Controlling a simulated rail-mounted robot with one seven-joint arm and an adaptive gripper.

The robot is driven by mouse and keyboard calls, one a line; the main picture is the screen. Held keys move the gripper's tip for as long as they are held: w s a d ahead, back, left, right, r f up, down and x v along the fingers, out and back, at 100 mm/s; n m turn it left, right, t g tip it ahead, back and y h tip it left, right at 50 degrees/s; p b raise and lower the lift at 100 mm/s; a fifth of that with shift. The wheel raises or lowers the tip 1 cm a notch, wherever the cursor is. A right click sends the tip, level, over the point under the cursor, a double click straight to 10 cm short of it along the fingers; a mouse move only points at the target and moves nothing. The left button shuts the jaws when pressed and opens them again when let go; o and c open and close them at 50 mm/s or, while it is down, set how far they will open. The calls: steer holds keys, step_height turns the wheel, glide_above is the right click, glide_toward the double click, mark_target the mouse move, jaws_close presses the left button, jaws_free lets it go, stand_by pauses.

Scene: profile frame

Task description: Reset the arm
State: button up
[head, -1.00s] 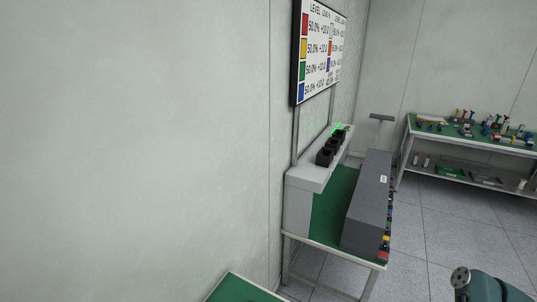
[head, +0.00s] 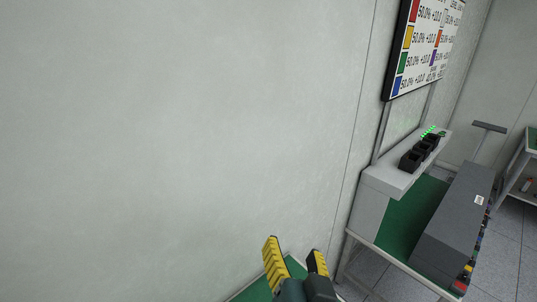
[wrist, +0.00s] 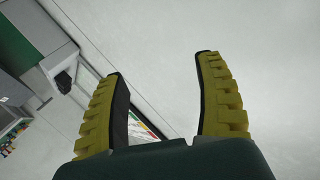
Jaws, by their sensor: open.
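My gripper (head: 295,254) is at the bottom of the head view, its two yellow-padded fingers apart with nothing between them. In the wrist view my gripper (wrist: 160,70) is also open and empty, with pale wall beyond the fingertips. It is in front of the wall, left of the bench with the grey box. Most of my arm is out of view.
A green-topped bench (head: 400,226) at right bears a long grey box (head: 455,220) and black cups (head: 411,161) on a grey ledge. A level board (head: 425,45) hangs above. A green surface (head: 255,291) lies below my gripper. Another table (head: 520,165) stands far right.

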steer(key=s+d+r+n+t+h, duration=0.1)
steer(key=s+r+n+t, duration=0.15)
steer(key=s+r, duration=0.4)
steer(key=s+d+r+n+t, duration=0.1)
steer(key=s+r+t, duration=0.3)
steer(key=r, duration=0.5)
step_height(320, 180, up, 28)
steer(key=p, duration=2.7)
steer(key=shift+w+p, duration=0.35)
steer(key=shift+n, duration=0.25)
steer(key=shift+h, duration=0.4)
